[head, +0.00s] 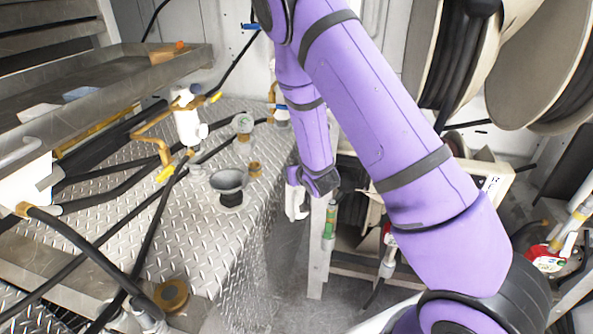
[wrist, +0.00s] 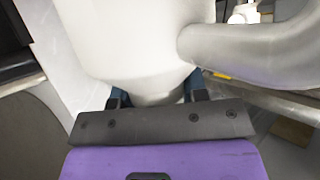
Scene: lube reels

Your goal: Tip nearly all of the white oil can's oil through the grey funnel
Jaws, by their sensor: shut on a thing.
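The white oil can (wrist: 130,45) fills the upper middle of the wrist view, with a thick curved grey-white tube (wrist: 250,48) running off its right side. My gripper (wrist: 158,98) is shut on its lower part, one dark finger on each side. In the head view a small white part of the can (head: 297,203) shows beside my gripper (head: 313,183); the rest is hidden. The grey funnel (head: 228,181) stands upright on the diamond-plate top, left of my gripper and apart from it. The can's opening and oil are not visible.
Brass fittings (head: 172,295) and a grey cap (head: 243,124) sit on the diamond plate (head: 185,220). A white valve with yellow levers (head: 187,118) and black hoses cross its left side. Hose reels (head: 455,55) hang at right. Open floor lies beyond the plate's right edge.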

